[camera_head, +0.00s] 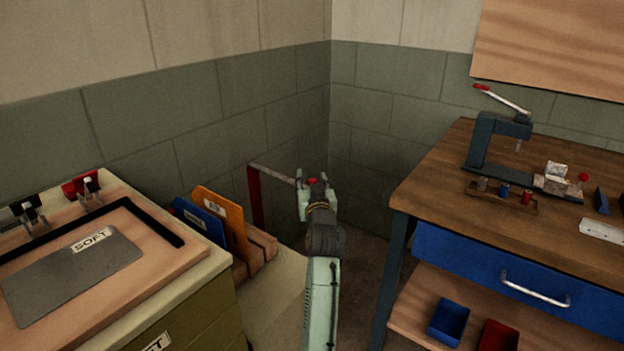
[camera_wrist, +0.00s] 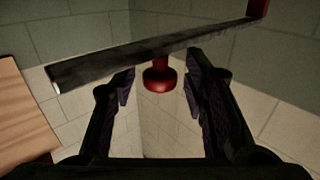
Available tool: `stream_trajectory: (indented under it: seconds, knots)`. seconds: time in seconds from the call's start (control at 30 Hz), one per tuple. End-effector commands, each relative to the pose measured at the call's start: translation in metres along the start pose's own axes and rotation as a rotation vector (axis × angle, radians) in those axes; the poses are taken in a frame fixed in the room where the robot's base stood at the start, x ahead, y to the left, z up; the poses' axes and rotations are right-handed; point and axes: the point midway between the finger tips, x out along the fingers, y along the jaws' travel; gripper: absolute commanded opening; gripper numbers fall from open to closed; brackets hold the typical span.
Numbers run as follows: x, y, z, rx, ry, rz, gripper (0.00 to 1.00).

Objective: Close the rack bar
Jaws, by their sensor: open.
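The rack bar (camera_head: 272,173) is a grey bar reaching out from the top of a red post (camera_head: 256,198), toward the wall corner. In the wrist view the bar (camera_wrist: 150,57) slants across the upper part, with its free end at left and the red post at upper right. A red knob (camera_wrist: 158,76) sticks out from the bar. My gripper (camera_head: 313,183) is at the bar's free end, open. In the wrist view its fingers (camera_wrist: 160,85) stand on either side of the knob, with gaps visible. The wooden rack (camera_head: 262,246) holds upright blue and orange panels.
A green cabinet with a light top (camera_head: 215,264) stands at left, bearing a grey plate marked SOFT (camera_head: 75,275). A workbench (camera_head: 450,185) with a press (camera_head: 490,145) and blue drawer (camera_head: 470,262) stands at right. Walls meet close behind my gripper.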

Motion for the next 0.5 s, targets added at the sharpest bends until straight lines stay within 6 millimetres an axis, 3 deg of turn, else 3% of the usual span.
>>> stream_trajectory:
  seconds: [0.2, 0.5]
  knots:
    - [0.0003, 0.0000, 0.0000, 0.000, 0.001, 0.000, 0.41]
    - [0.0001, 0.0000, -0.0001, 0.000, 0.001, 0.000, 0.21]
